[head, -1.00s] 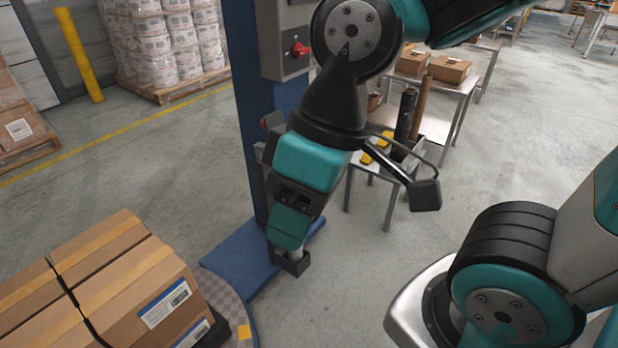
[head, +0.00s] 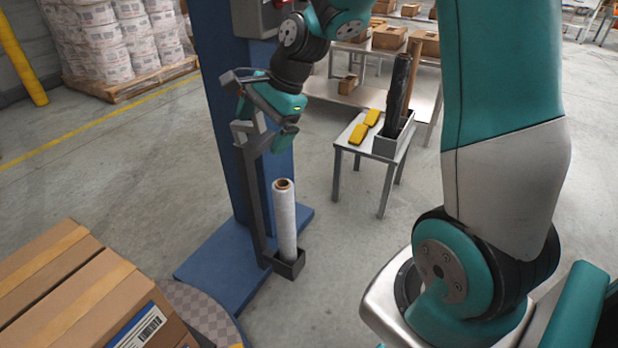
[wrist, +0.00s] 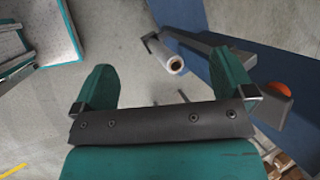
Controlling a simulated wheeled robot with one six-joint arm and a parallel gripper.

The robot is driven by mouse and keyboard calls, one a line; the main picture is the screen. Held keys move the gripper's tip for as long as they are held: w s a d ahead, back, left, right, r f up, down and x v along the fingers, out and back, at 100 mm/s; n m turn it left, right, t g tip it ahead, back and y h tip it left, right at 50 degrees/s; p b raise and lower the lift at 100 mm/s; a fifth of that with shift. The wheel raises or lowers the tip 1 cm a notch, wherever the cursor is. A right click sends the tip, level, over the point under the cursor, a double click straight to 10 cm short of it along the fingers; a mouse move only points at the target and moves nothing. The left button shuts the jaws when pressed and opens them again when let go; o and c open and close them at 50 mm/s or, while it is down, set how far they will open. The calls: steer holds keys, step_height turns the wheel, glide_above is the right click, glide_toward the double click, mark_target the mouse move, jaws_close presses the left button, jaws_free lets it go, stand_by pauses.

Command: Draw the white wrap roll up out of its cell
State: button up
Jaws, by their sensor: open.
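The white wrap roll (head: 285,225) stands upright, with its brown core showing at the top. Its foot is in a small dark grey cell (head: 291,267) low beside the blue mast. The roll's end also shows in the wrist view (wrist: 174,65), between my fingers in the picture but well beyond them. My gripper (head: 264,125) is above the roll and slightly left of it in the head view, apart from it. In the wrist view my gripper (wrist: 163,68) has its two teal fingers spread wide with nothing between them.
The blue mast (head: 235,110) and a grey bracket arm (head: 253,200) stand close by my gripper. Stacked cartons (head: 75,285) are at lower left. A small table (head: 376,160) holds yellow items and a grey box with a black roll and brown tube. Floor between is clear.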

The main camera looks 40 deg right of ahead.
mark_target(286, 184)
steer(key=w+d+f+m+t+h+b, duration=0.1)
steer(key=w+d+f+m+b, duration=0.2)
steer(key=d+f+m, duration=0.45)
steer(key=w+d+f+m+t+b, duration=0.1)
steer(key=w+d+f+m+b, duration=0.2)
steer(key=d+f+m, duration=0.45)
steer(key=shift+n, duration=0.7)
steer(key=b+x, duration=0.1)
steer(key=x, duration=0.5)
steer(key=d+b+x, duration=0.1)
steer(key=b+x, duration=0.1)
steer(key=x, duration=0.3)
steer(key=s+f+b+x, duration=0.1)
steer(key=x, duration=0.5)
steer(key=shift+w+d+f, duration=0.15)
steer(key=shift+d+f, duration=0.05)
steer(key=shift+f, duration=0.15)
